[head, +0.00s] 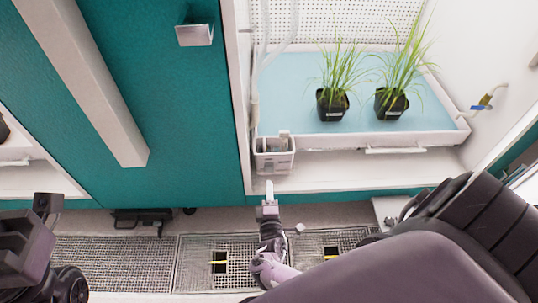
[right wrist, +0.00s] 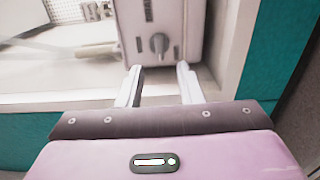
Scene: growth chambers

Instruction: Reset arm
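My right gripper (head: 269,188) reaches up from the lower middle of the head view, in front of the open growth chamber's sill. In the right wrist view its two white fingers (right wrist: 158,84) are spread apart with nothing between them. They point at the lower part of a white box (right wrist: 160,30) with a grey knob; I cannot tell whether they touch it. Part of my left arm (head: 25,245) shows at the left edge of the head view, but its gripper fingers are not visible.
A white box-like holder (head: 273,162) stands at the front left of the chamber. Beside it is a white-rimmed tray (head: 370,142) with a blue surface and two potted grassy plants (head: 332,104). A teal door (head: 185,110) with a long pale handle is at left. Floor grating (head: 110,262) lies below.

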